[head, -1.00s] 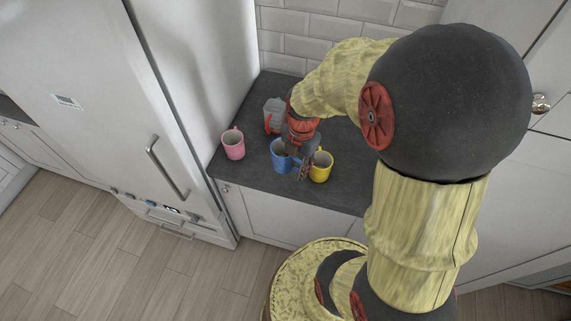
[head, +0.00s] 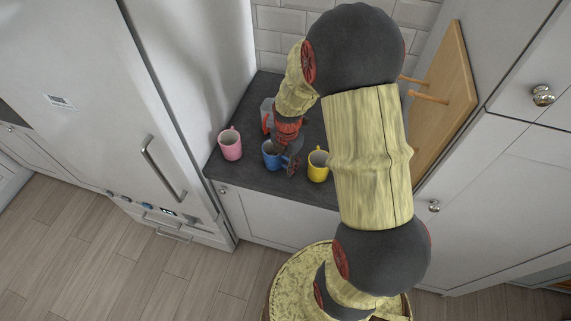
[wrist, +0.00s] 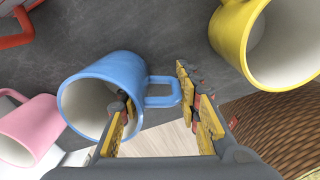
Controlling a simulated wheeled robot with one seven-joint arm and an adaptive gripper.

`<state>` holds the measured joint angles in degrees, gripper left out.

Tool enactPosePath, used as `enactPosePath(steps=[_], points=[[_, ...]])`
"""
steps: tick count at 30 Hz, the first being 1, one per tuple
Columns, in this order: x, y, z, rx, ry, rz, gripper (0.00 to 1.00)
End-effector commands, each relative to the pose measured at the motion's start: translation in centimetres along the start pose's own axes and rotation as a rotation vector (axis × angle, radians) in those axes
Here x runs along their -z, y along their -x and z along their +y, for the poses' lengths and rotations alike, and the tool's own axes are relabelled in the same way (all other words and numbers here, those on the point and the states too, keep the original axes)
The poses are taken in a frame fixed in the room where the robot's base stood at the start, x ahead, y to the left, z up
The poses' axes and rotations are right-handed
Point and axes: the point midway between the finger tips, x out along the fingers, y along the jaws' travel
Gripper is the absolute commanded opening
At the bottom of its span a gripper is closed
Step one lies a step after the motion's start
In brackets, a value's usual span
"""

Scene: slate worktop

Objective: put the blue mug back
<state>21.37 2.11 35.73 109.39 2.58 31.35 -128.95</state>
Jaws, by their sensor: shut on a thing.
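The blue mug (head: 271,157) is at the slate worktop's front part, between the pink and yellow mugs. In the wrist view my gripper (wrist: 163,108) has one finger at the mug's mouth and the other beyond the handle. I cannot tell if the mug's base touches the worktop. A wooden board with pegs (head: 452,100) stands at the right, partly behind my arm.
A pink mug (head: 230,146) stands to the left and a yellow mug (head: 318,167) close to the right. A brown woven surface (wrist: 272,112) shows in the wrist view. A fridge (head: 95,100) borders the left.

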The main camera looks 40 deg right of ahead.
Motion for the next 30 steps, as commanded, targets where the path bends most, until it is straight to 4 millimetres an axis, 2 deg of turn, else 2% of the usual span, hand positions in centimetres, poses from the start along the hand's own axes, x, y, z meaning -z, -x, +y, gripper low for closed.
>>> enactPosePath(steps=[10, 11, 18, 20, 30], points=[[-0.08, -0.24, 0.09, -0.003, 0.000, -0.002, 0.00], [-0.06, -0.18, 0.06, -0.002, 0.000, -0.002, 0.35], [-0.06, -0.13, 0.06, -0.002, 0.000, -0.002, 0.48], [-0.06, -0.13, 0.06, -0.002, 0.000, -0.002, 0.51], [-0.07, 0.20, 0.08, -0.002, 0.000, -0.002, 0.51]])
